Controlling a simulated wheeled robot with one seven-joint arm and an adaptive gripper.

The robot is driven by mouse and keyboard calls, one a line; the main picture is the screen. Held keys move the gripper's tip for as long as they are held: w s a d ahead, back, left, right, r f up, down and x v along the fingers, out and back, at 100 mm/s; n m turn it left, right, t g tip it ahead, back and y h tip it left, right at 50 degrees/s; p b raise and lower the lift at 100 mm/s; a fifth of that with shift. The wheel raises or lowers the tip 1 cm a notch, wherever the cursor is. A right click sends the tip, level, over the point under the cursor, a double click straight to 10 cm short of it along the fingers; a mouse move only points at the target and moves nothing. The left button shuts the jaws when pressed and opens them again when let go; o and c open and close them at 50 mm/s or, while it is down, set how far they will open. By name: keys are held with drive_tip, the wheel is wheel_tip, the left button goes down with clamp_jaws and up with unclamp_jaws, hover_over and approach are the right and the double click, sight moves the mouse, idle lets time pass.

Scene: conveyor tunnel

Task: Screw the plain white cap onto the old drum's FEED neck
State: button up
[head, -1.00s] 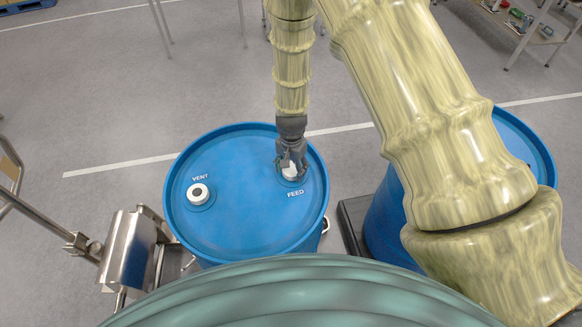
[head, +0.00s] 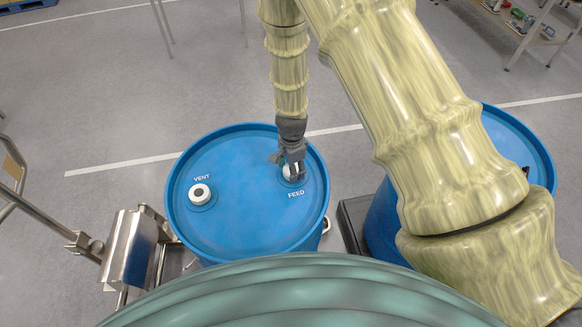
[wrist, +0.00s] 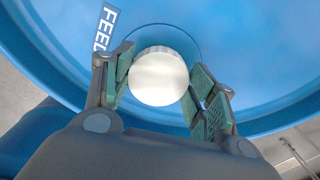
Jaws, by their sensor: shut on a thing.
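The blue drum (head: 245,222) stands with its lid facing up, marked VENT on the left and FEED on the right. My gripper (head: 291,172) points down over the FEED neck. In the wrist view my gripper (wrist: 158,95) has its green-padded fingers on both sides of the plain white cap (wrist: 158,76), shut on it. The cap sits at the FEED position beside the FEED label (wrist: 106,28) and hides the neck. Whether its thread has caught cannot be told. The head view shows only a little of the white cap (head: 290,176) between the fingers.
A second blue drum (head: 520,150) stands at the right, partly behind my arm. A steel trolley part (head: 128,250) is close to the drum's left. Open grey floor lies behind.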

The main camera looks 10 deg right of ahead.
drive_tip(key=shift+d, duration=0.25)
drive_tip(key=m+p, duration=0.1)
drive_tip(key=m, duration=0.3)
drive_tip(key=shift+w, duration=0.1)
drive_tip(key=shift+m, duration=0.6)
drive_tip(key=m, duration=0.4)
drive_tip(key=shift+w+m, duration=0.1)
drive_tip(key=shift+m, duration=0.2)
drive_tip(key=o, duration=1.3)
drive_tip(key=shift+d, duration=0.15)
drive_tip(key=shift+a, duration=0.25)
